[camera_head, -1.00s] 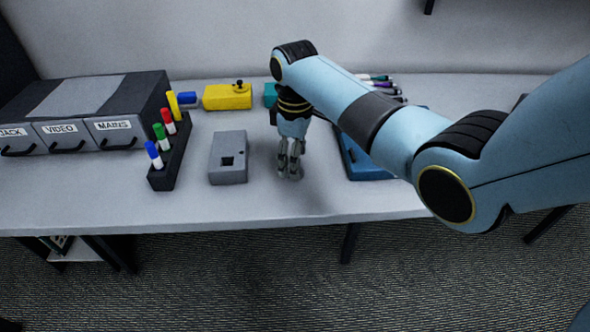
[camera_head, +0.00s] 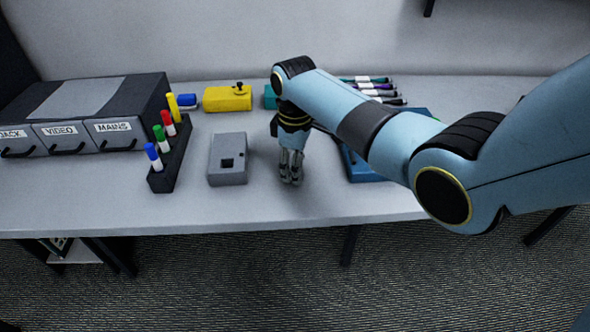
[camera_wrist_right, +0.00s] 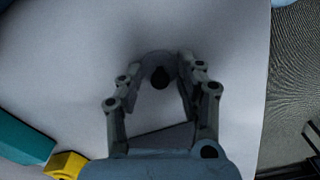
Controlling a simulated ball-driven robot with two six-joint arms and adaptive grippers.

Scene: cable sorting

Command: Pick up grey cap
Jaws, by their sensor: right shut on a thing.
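The grey cap (camera_wrist_right: 150,60) is a round grey piece with a dark knob on top. It sits between the fingertips of my right gripper (camera_wrist_right: 160,75) in the right wrist view. The right gripper (camera_head: 290,178) is shut on it, pointing straight down at the front part of the table. In the head view the fingers hide most of the cap. I cannot tell whether it touches the table. My left gripper is not in view.
A grey box (camera_head: 228,172) stands just left of the gripper. A blue case (camera_head: 362,168) lies to its right, partly behind my arm. A marker rack (camera_head: 168,165) and a drawer unit (camera_head: 85,136) are at left. A yellow box (camera_head: 227,98) is behind.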

